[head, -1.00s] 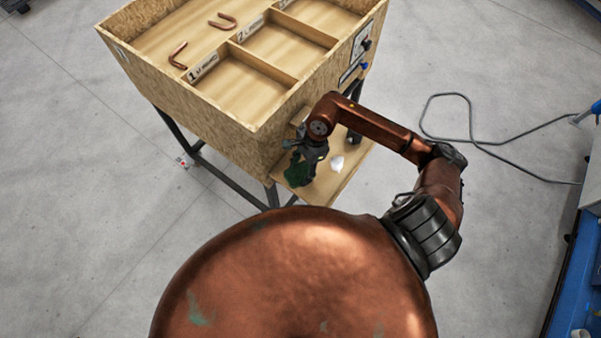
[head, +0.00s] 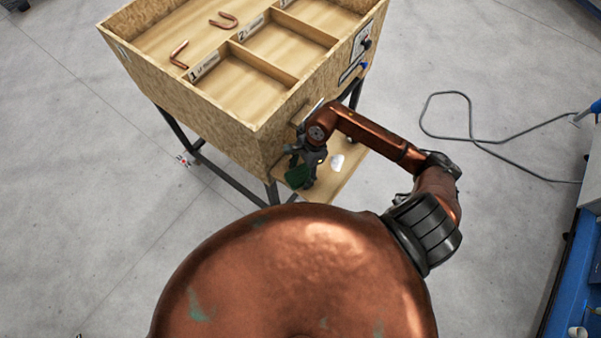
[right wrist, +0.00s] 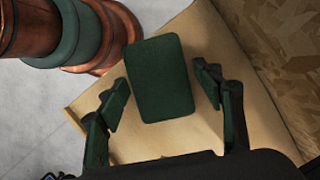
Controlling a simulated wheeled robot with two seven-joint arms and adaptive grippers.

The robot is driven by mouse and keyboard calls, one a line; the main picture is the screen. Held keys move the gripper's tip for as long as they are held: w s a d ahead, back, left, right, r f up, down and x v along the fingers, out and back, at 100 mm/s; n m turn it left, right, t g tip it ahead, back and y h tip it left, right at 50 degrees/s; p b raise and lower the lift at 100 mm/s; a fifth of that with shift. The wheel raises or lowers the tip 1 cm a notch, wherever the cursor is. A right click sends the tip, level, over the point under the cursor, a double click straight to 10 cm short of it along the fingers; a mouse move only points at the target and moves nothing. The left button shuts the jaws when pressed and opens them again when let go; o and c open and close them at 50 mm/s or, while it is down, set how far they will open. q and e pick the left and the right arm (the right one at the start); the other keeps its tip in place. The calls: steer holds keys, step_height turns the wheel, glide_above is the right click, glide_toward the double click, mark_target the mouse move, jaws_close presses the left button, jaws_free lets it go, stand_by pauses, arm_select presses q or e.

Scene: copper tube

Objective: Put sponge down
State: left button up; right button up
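The dark green sponge (head: 298,176) is at the near left part of the low wooden shelf, partly hidden by my right gripper (head: 305,168). In the right wrist view the sponge (right wrist: 160,78) appears flat over the shelf, between the two fingers of the right gripper (right wrist: 163,95). The fingers are spread, with small gaps at the sponge's sides, so the gripper looks open around it. Whether the sponge's underside rests fully on the shelf is hidden. My left gripper is not in view.
The low shelf (head: 340,180) juts from the wooden bin table (head: 205,110), whose wall rises close behind my right gripper. A small white object (head: 337,161) lies on the shelf to the right. Bent copper tubes (head: 179,54) lie in the bin. A cable (head: 470,138) lies on the floor.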

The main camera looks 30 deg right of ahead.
steer(key=shift+r, duration=0.15)
steer(key=shift+w+r, duration=0.1)
steer(key=shift+r, duration=0.05)
steer(key=shift+d+r+b, duration=0.2)
steer(key=shift+r+b, duration=0.2)
steer(key=shift+b, duration=0.05)
steer(key=d+b, duration=0.3)
steer(key=d, duration=0.7)
steer(key=shift+d+f, duration=0.1)
steer(key=shift+d, duration=0.85)
steer(key=shift+r, duration=0.25)
